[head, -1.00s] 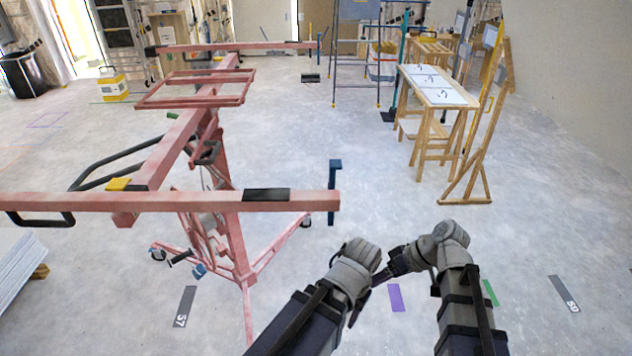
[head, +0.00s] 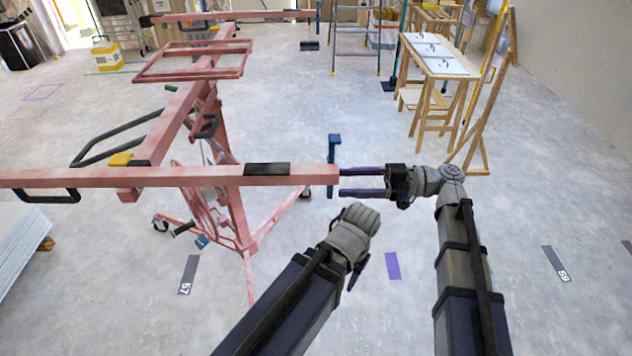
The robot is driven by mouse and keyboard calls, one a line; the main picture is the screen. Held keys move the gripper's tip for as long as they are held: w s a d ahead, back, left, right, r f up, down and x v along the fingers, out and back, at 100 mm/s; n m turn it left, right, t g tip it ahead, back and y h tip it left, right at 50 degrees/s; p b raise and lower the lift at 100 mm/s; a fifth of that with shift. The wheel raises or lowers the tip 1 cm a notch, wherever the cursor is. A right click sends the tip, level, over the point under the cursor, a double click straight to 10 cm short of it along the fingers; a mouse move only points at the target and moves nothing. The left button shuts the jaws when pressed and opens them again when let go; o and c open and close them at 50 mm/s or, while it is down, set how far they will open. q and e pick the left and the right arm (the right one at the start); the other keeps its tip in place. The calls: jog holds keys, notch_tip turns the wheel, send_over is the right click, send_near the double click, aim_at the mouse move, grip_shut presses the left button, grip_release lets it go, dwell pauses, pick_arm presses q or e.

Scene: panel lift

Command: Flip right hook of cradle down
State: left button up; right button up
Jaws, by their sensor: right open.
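The pink cradle's near crossbar (head: 215,177) runs across the left of the head view. A blue hook (head: 334,150) stands upright at its right end, reaching above and below the bar. My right gripper (head: 342,182) is open, with its two dark purple fingers pointing left, one above the other. The fingertips are right beside the hook; I cannot tell whether they touch it. My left gripper (head: 355,276) hangs low in front, below the bar's end. Its fingers are mostly hidden behind its wrist. Another blue hook (head: 318,18) shows at the right end of the far crossbar.
The lift's pink post and wheeled legs (head: 245,240) stand below the cradle. A stack of panels (head: 18,258) lies at the left edge. A wooden table (head: 440,68) and easel (head: 490,80) stand at the back right.

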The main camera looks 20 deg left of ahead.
jog(key=x, duration=0.7)
jog(key=shift+s+a+f, duration=0.1)
jog(key=shift+s+a, duration=0.05)
jog(key=shift+a, duration=0.2)
grip_shut()
dwell(1.1)
